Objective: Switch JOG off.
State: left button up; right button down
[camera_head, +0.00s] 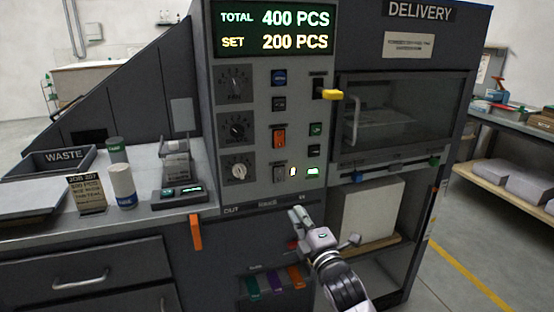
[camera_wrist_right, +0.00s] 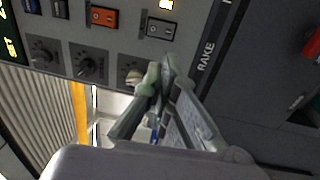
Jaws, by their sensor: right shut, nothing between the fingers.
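The control panel (camera_head: 260,155) stands on the machine's front. No label reading JOG is legible, so I cannot tell which control carries that name. In the right wrist view the grey rocker (camera_wrist_right: 161,28) lies just beyond my fingertips, apart in the picture. My right gripper (camera_head: 298,215) is below the panel, its fingers (camera_wrist_right: 165,72) together and empty. My left gripper is not in view.
Three knobs (camera_head: 238,130) line the panel's left side. A yellow-handled lever (camera_head: 331,94) sticks out at upper right, beside the delivery window (camera_head: 385,110). An orange tab (camera_head: 195,232) hangs at the counter edge. The counter (camera_head: 140,210) left holds a small device (camera_head: 178,193) and bottles.

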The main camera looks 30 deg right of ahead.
aim_at(280, 173)
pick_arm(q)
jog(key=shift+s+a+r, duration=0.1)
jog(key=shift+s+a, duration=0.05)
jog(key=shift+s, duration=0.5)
pick_arm(e)
jog(key=shift+w+d+r, duration=0.25)
jog(key=shift+d+r, duration=0.2)
jog(key=shift+s, duration=0.1)
pick_arm(q)
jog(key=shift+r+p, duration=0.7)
jog(key=shift+p, duration=0.05)
pick_arm(e)
jog(key=x, duration=1.4)
